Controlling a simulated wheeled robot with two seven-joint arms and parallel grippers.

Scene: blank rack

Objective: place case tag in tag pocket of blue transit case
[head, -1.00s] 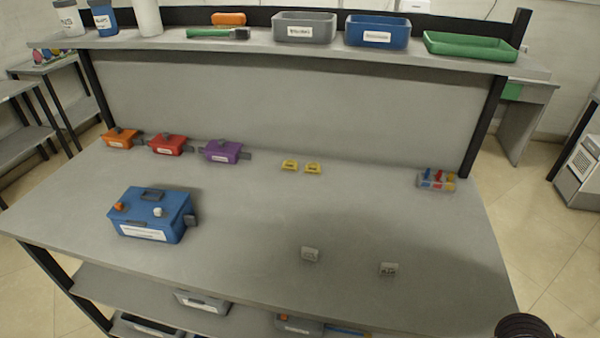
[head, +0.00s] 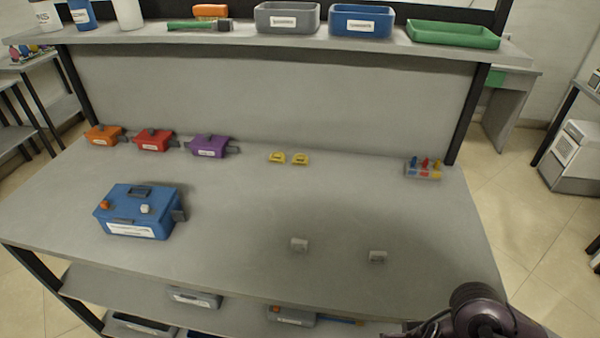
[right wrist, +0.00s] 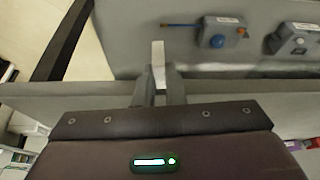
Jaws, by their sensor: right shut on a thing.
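The blue transit case (head: 128,214) stands at the left of the worktop, with a white label on its front and an orange and a white knob on top. I cannot make out its tag pocket for certain. My right gripper (right wrist: 159,82) is shut on a thin pale piece (right wrist: 158,53), likely the case tag, which sticks out past the fingertips in the right wrist view. In the head view my right arm is at the bottom right, and its fingertips are not clearly seen. My left gripper is not in view.
Orange, red and purple cases (head: 208,147), two yellow pieces (head: 277,157) and a peg tray (head: 422,174) line the back. The middle is clear. A lower shelf (head: 235,307) holds bins.

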